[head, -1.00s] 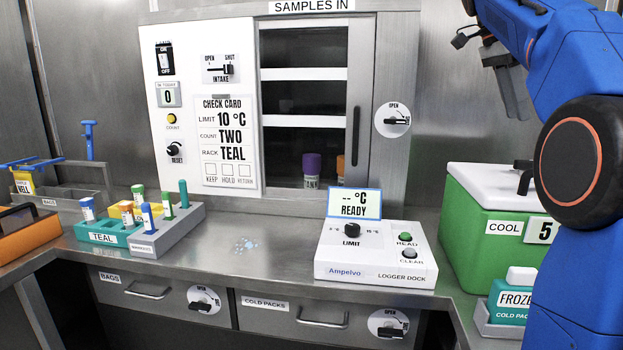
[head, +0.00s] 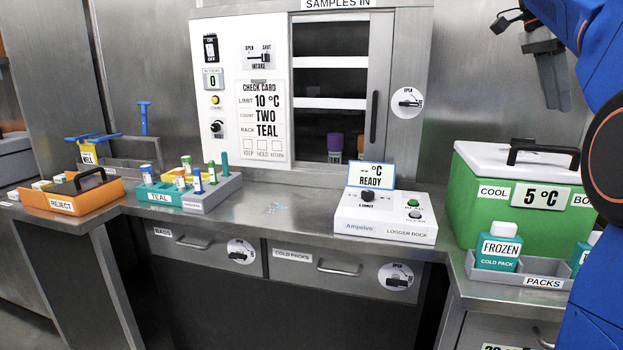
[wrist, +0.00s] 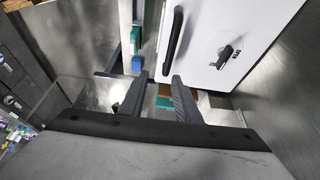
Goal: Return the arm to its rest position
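My arm is blue and fills the right edge of the head view, folded up beside the green cool box. My gripper (head: 553,80) hangs at the upper right of the head view, above the cool box and in front of the metal wall, away from any object. In the wrist view the two grey fingers of my gripper (wrist: 158,88) stand apart with a gap between them. Nothing is held between them.
The green cool box (head: 480,215) reads 5 °C. In front are a frozen pack (head: 497,247) and the packs tray (head: 515,278). The logger dock (head: 385,217), teal rack (head: 160,197) and orange reject tray (head: 60,203) stand on the counter. Floor shows at lower left.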

